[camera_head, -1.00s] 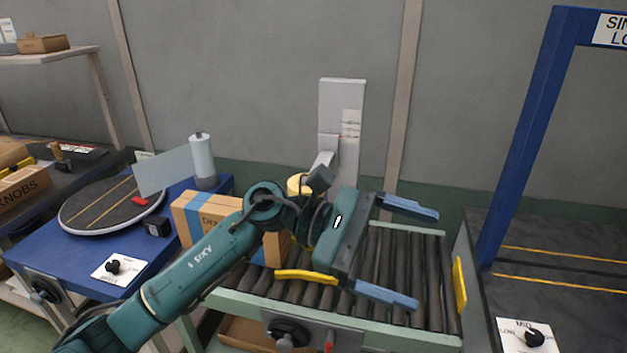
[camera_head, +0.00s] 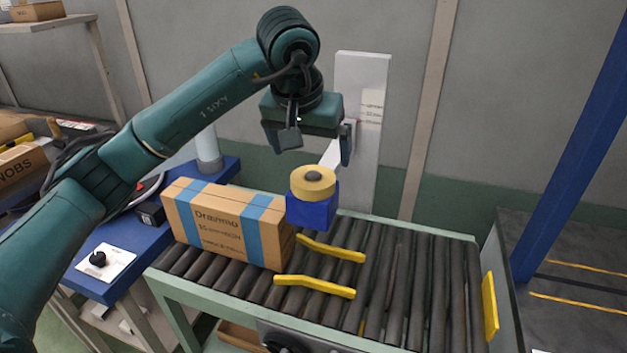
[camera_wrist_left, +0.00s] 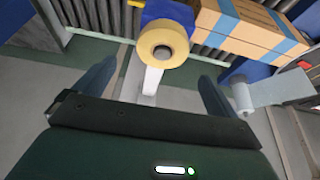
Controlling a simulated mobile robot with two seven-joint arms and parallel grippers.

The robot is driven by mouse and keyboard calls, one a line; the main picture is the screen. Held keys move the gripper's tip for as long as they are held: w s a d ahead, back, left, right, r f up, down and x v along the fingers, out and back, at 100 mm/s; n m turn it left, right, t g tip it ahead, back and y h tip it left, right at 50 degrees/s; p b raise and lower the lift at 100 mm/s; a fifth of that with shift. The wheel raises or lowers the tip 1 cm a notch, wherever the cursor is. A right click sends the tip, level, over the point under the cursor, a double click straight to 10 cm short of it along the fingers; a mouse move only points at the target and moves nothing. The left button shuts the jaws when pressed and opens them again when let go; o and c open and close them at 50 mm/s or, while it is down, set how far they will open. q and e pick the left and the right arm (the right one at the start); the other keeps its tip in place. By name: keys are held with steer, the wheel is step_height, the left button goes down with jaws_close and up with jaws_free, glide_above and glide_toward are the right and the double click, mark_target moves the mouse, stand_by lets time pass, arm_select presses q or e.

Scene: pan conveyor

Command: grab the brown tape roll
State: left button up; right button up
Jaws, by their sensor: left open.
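A tape roll (camera_head: 313,181), yellowish tan with a brown core, lies flat on a blue block (camera_head: 310,213) on the roller conveyor. In the left wrist view the roll (camera_wrist_left: 163,46) appears ahead, around the fingertips' far end, roughly centred between the fingers. My left gripper (camera_head: 312,152) is above and behind the roll in the head view, pointing down. Its fingers are spread and empty, apart from the roll; the wrist view shows both fingers (camera_wrist_left: 157,72). My right gripper is in no view.
A cardboard box with blue straps (camera_head: 222,221) stands on the conveyor left of the roll. Yellow guide bars (camera_head: 315,286) lie across the rollers (camera_head: 410,275) in front. A white post (camera_head: 350,90) stands behind. The rollers to the right are bare.

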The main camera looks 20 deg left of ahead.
mark_target(312, 175)
arm_select(q)
steer(key=shift+s+p+x, duration=0.15)
steer(key=shift+p+x, duration=0.05)
steer(key=shift+x, duration=1.55)
steer(key=shift+s+p+x, duration=0.1)
steer(key=shift+p+x, duration=0.05)
steer(key=shift+x, duration=1.6)
steer(key=shift+a+f, duration=0.15)
steer(key=shift+c, duration=0.5)
steer(key=c, duration=1)
